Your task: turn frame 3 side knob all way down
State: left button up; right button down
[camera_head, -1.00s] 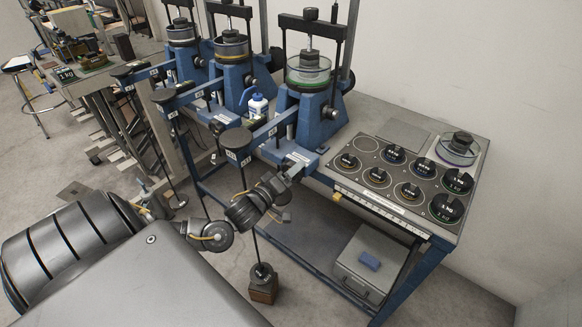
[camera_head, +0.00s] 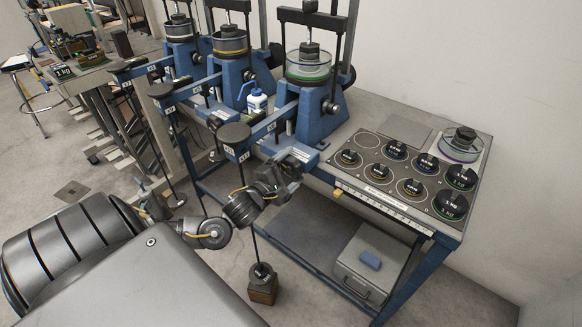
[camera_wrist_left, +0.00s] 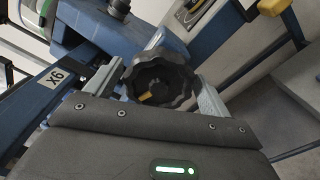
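Frame 3 (camera_head: 318,113) appears to be the nearest blue lever frame, with a green-rimmed dish on it. My left gripper (camera_head: 297,158) is at the front end of its blue base, beside the lever arm. In the left wrist view, a black lobed knob (camera_wrist_left: 158,80) with a yellow mark sits between the two fingers of my left gripper (camera_wrist_left: 180,75). The fingers are spread on either side of the knob; firm contact is not clear. The gripper hides this knob in the head view. A label reading X6 (camera_wrist_left: 56,77) is on the blue bar left of it. My right gripper is not in view.
The table (camera_head: 350,122) to the right holds several black weights. A hanging rod with a weight (camera_head: 262,283) is below my left arm. A grey box (camera_head: 372,262) sits on the lower shelf.

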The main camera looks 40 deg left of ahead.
pick_arm(q)
jog(key=shift+s+r, duration=0.1)
jog(key=shift+s, duration=0.25)
jog(key=s+p, duration=0.2)
jog(key=s, duration=0.2)
jog(key=shift+s+d, duration=0.1)
jog(key=shift+s+p, duration=0.35)
jog(key=shift+s, duration=0.2)
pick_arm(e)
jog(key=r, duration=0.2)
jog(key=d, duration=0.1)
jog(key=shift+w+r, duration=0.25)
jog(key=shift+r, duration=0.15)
